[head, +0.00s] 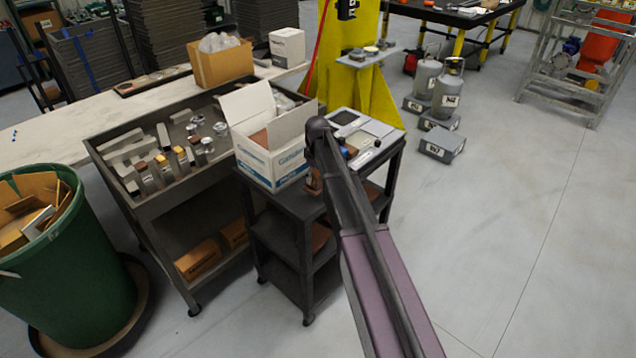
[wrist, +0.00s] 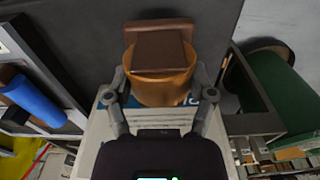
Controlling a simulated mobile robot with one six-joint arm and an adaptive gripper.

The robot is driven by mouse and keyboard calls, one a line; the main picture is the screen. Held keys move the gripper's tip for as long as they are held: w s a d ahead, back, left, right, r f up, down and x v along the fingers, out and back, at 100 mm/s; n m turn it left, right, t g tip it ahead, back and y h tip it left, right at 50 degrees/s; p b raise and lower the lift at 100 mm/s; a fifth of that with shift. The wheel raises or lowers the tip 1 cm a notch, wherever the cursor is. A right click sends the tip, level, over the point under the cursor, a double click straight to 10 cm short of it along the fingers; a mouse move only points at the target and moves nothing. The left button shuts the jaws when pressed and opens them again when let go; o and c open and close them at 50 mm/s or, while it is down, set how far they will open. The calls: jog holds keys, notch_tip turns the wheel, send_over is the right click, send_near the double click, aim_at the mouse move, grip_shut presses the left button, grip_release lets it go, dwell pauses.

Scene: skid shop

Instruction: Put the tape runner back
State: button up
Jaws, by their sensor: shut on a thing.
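My gripper (wrist: 162,97) is shut on the tape runner (wrist: 162,85), an orange-brown rounded body with a dark brown block on top. A grey finger lies on each side of it. In the head view my arm hides most of the gripper. A small brown part of the tape runner (head: 314,182) shows just below the arm's end, over the front of the dark cart's top (head: 285,203). I cannot tell whether it touches the cart top.
An open white carton (head: 270,150) stands on the cart, left of my gripper. A pale tray (head: 376,127) with small items lies behind. A bench of metal parts (head: 150,208) and a green bin (head: 75,275) stand left.

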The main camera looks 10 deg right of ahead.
aim_at(319, 181)
jog(key=shift+w+d, duration=0.15)
jog(key=shift+w+d, duration=0.35)
jog(key=shift+w+d+f+b, duration=0.15)
jog(key=shift+f+b, duration=1.65)
jog(key=shift+f, duration=0.05)
jog(key=shift+f, duration=0.1)
jog(key=o, duration=1.2)
jog(key=r+p, duration=1.2)
jog(key=shift+s+d+r, duration=0.15)
jog(key=shift+s, duration=0.15)
